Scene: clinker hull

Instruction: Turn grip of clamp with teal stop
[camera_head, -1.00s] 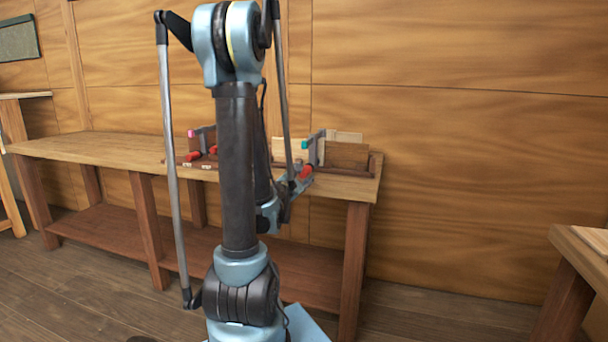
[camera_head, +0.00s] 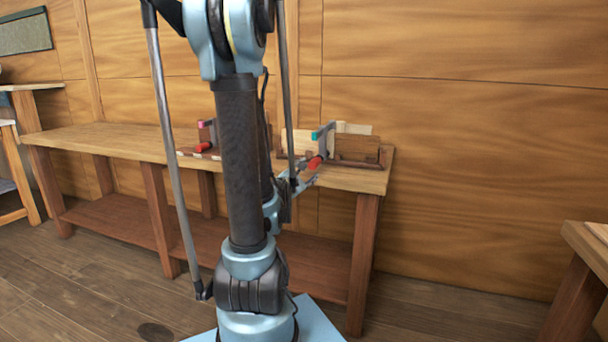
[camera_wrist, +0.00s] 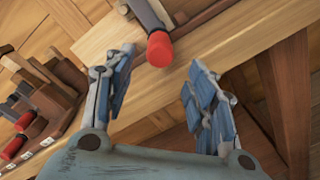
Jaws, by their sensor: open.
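The clamp with the teal stop (camera_head: 316,134) stands at the right end of the workbench, its grey bar against wooden blocks. Its red grip (camera_head: 315,162) points toward the bench's front edge. In the wrist view the red grip (camera_wrist: 160,49) is just beyond and between my spread fingers; the teal stop is out of that view. My gripper (camera_wrist: 158,75) is open and empty, its fingertips apart from the grip. In the head view my arm partly hides the bench and my gripper is hard to make out beside the grip.
A second clamp with a pink stop (camera_head: 201,124) and red grip (camera_head: 203,147) stands to the left; its grip also shows in the wrist view (camera_wrist: 14,147). The workbench (camera_head: 100,143) has clear room at its left. Another table (camera_head: 585,240) stands at right.

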